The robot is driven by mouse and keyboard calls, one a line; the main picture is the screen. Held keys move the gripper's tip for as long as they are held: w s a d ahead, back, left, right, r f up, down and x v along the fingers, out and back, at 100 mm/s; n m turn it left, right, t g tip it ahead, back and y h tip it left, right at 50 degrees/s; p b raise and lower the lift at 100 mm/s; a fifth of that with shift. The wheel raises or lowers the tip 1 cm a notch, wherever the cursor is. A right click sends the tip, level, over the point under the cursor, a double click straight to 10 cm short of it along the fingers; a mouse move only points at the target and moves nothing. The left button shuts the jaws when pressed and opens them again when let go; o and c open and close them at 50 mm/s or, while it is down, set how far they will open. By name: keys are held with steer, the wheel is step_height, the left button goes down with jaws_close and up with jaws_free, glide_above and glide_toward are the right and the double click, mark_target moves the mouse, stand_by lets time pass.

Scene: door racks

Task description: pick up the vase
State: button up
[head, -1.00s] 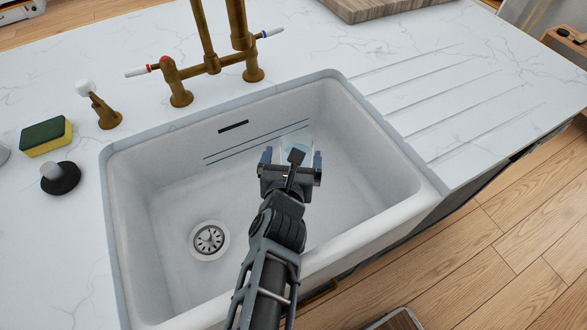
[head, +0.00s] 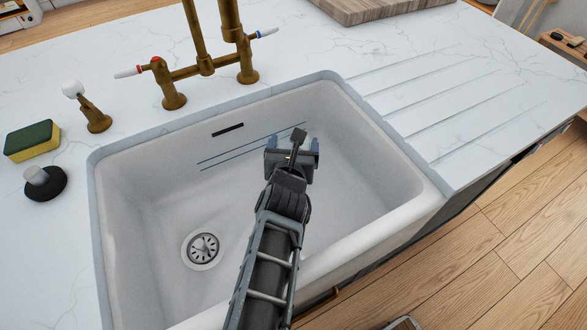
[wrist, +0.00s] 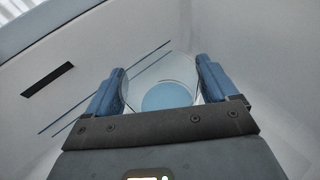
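The vase (wrist: 167,95) is clear glass with a pale blue round area in it. In the wrist view it shows between the two blue fingers of my gripper (wrist: 161,85), and its sides come very near to or meet the inner finger faces. In the head view my gripper (head: 292,146) is over the right part of the sink, near the back wall. Its fingers look widely spread. The vase cannot be made out clearly there, as it is see-through and partly behind my gripper.
The white sink (head: 150,215) has walls all around and a drain (head: 202,249) at the left. A brass faucet (head: 205,65) stands behind it. A sponge (head: 32,141) and a black stopper (head: 45,183) lie on the left counter. The ridged drainboard (head: 450,110) at the right is clear.

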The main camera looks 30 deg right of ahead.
jaws_close()
stand_by(0.6)
steer(key=shift+r, duration=0.25)
